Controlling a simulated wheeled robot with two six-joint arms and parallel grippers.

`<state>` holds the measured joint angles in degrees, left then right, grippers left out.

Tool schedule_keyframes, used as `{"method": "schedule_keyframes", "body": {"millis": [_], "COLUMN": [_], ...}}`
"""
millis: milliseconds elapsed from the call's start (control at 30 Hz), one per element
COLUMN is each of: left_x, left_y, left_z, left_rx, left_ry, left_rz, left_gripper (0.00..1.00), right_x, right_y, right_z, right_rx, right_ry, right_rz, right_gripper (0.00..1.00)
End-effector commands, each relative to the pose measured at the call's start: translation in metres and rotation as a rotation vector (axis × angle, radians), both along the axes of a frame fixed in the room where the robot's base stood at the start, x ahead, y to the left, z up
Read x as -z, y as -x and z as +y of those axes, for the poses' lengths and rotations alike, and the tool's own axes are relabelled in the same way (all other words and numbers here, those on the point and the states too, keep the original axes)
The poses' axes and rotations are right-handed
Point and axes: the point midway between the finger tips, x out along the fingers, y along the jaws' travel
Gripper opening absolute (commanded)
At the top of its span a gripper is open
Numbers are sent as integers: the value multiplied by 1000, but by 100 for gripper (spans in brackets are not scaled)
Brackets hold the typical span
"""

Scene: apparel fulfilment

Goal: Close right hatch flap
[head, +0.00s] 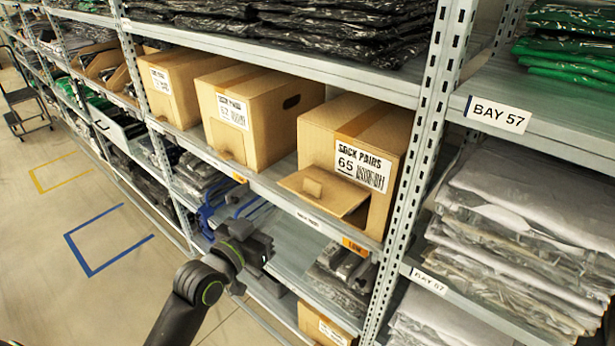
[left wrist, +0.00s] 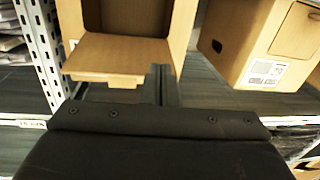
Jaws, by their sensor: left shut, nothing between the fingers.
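The right carton (head: 355,150), labelled "SOCK PAIRS 65", stands on the middle shelf. Its hatch flap (head: 322,192) is open and sticks outward, with a small tab on it. In the left wrist view the open flap (left wrist: 120,56) lies in front of the dark carton opening. My left gripper (head: 250,246) is below and left of the flap in the head view. In the left wrist view its shut, empty fingers (left wrist: 162,84) are beside the flap's edge; I cannot tell if they touch it. My right gripper is not in view.
Two more cartons (head: 240,118) (head: 172,85) stand to the left with hatches shut. A perforated shelf upright (head: 425,130) stands right of the open carton. The shelf's front edge (head: 290,205) runs below the cartons. Bagged garments (head: 340,275) lie on the shelf below.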

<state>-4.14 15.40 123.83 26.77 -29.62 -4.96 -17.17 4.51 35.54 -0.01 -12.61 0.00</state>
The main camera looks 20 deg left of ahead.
Motion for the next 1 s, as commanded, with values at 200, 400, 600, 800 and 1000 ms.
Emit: {"method": "schedule_keyframes", "body": {"millis": [200, 400, 600, 800, 1000], "left_x": [-87, -104, -111, -119, -106], "left_y": [30, 33, 5, -34, -55], "left_z": [-27, -35, -45, -59, -66], "left_rx": [94, 114, 114, 114, 113], "left_ry": [1, 3, 8, 6, 4], "left_rz": [-165, -198, -198, -195, -187], "left_gripper": [0, 0, 0, 0, 0], "right_x": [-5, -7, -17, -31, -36], "right_y": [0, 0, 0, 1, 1], "right_z": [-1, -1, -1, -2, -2], "right_rx": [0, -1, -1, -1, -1], "right_ry": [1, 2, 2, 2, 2], "right_rz": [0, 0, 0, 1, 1], "right_gripper": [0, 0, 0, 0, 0]}}
